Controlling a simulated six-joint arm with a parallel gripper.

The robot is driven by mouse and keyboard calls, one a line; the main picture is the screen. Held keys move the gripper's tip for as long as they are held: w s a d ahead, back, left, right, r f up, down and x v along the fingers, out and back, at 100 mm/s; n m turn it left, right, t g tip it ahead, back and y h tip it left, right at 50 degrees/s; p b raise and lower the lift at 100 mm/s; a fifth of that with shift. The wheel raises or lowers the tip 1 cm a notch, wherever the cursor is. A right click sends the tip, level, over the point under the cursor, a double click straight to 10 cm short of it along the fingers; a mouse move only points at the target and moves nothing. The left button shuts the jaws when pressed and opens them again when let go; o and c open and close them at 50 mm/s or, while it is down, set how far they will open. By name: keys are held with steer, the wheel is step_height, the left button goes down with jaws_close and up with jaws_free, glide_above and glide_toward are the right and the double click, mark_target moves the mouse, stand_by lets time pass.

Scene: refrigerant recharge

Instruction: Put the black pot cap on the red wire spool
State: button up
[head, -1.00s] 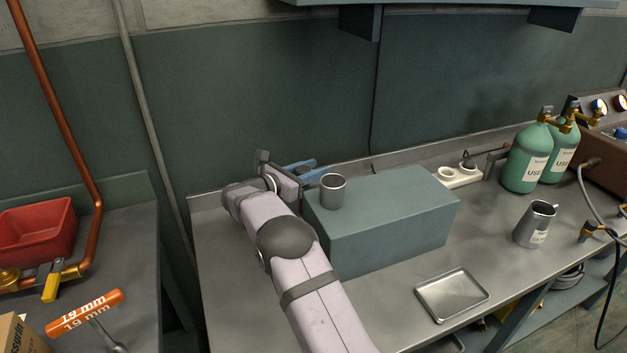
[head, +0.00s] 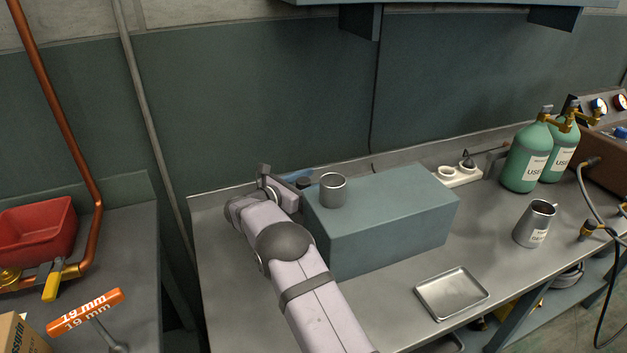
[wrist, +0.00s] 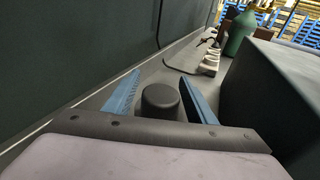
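A black round cap (wrist: 161,99) with a domed edge, likely the black pot cap, shows in the wrist view between the two blue fingers of my gripper (wrist: 160,76). The fingers are spread, with a visible gap on the left of the cap; I cannot tell whether the right finger touches it. In the head view, my gripper (head: 298,174) is low behind the left end of a teal block, with a small dark top (head: 304,182) beside the blue finger, likely the same cap. What the cap rests on is hidden. I see no red wire spool in either view.
The teal block (head: 385,225) stands close to my gripper, with a grey metal cup (head: 333,190) on its left end. A metal tray (head: 451,293), a labelled jug (head: 535,223), green cylinders (head: 525,160) and a white holder (head: 460,175) are farther right. The wall is close behind.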

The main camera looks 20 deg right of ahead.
mark_target(298, 185)
steer(key=shift+r, duration=0.15)
steer(key=shift+s+a+r, duration=0.1)
steer(key=shift+s+a, duration=0.05)
steer(key=shift+a, duration=0.35)
steer(key=b+v, duration=0.1)
steer(key=v, duration=0.9)
steer(key=shift+s+a, duration=0.25)
steer(key=shift+a, duration=0.2)
steer(key=shift+r, duration=0.1)
